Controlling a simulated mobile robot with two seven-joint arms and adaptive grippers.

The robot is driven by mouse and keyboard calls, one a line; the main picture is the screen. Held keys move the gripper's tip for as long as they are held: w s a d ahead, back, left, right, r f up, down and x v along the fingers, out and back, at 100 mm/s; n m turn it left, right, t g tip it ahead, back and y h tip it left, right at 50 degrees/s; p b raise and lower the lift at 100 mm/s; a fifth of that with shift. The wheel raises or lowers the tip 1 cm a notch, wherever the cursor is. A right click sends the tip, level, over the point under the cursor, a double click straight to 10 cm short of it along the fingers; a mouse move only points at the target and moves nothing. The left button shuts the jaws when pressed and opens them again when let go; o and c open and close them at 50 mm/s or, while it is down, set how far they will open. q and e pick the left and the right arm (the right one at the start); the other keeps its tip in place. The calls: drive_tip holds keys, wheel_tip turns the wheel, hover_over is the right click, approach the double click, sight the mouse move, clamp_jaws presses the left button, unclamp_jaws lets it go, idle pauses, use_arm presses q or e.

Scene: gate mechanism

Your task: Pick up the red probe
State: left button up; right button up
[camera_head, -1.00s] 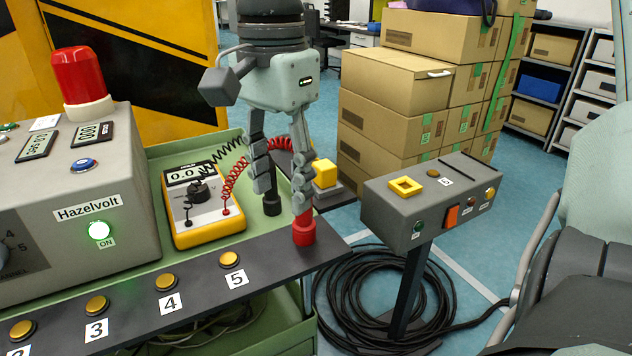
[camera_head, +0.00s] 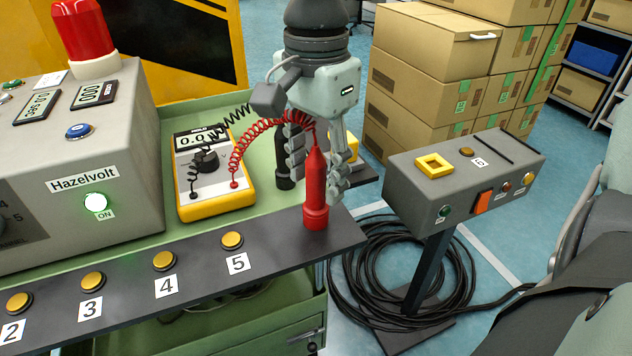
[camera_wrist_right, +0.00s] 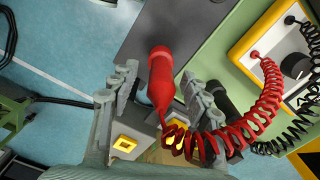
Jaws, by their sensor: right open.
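The red probe (camera_head: 316,190) stands upright at the right end of the dark panel strip, with a coiled red lead at its top. My right gripper (camera_head: 319,182) points down at it with its fingers spread. In the head view the probe shows in front of the fingers, one finger to each side. In the right wrist view the probe (camera_wrist_right: 161,78) lies between the two open fingers, with a gap on both sides. My left gripper is not in view.
A black probe (camera_head: 284,170) stands just behind the left finger. A yellow multimeter (camera_head: 216,190) lies to the left, joined to the coiled leads. A grey control box (camera_head: 465,180) stands on a post to the right. Numbered yellow buttons (camera_head: 163,260) line the strip.

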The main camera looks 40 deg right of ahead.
drive_tip(key=shift+f, duration=0.85)
drive_tip(key=shift+c, duration=0.3)
clamp_jaws()
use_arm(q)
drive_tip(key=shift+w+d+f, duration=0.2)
